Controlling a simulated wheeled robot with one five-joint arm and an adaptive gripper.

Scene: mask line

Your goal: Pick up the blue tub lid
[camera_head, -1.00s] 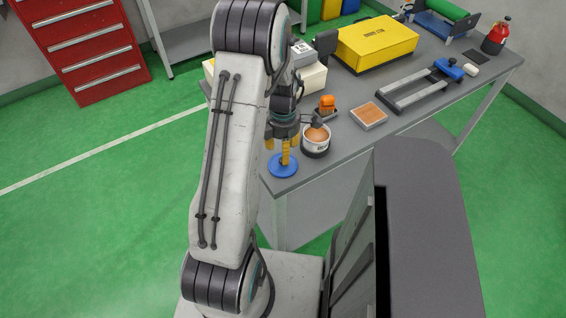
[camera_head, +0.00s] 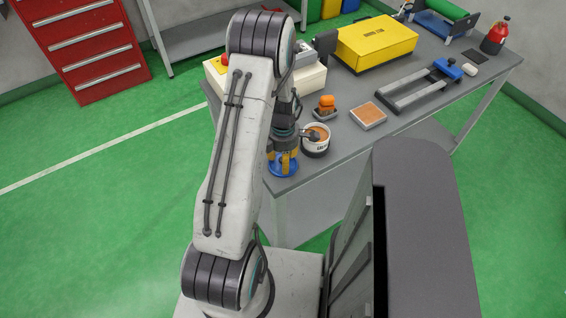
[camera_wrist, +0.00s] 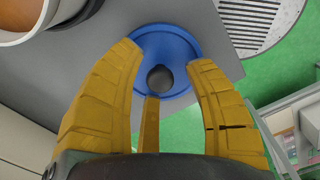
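The blue tub lid (camera_head: 275,171) lies flat near the front corner of the grey workbench. In the wrist view the lid (camera_wrist: 183,48) is a blue disc with a dark round knob (camera_wrist: 160,78) at its middle. My gripper (camera_head: 285,166) points down right over the lid. In the wrist view my gripper (camera_wrist: 166,66) is open, its yellow fingers spread around the knob with gaps to it. I cannot tell whether the fingertips touch the lid. The open white tub (camera_head: 317,152) with orange-brown contents stands just right of my gripper.
The workbench (camera_head: 340,163) ends close beside the lid, with green floor beyond. An orange item (camera_head: 326,103) on a dark tray, a square tan-topped block (camera_head: 368,115), a clamp-like frame (camera_head: 420,88) and a yellow case (camera_head: 376,45) stand farther back.

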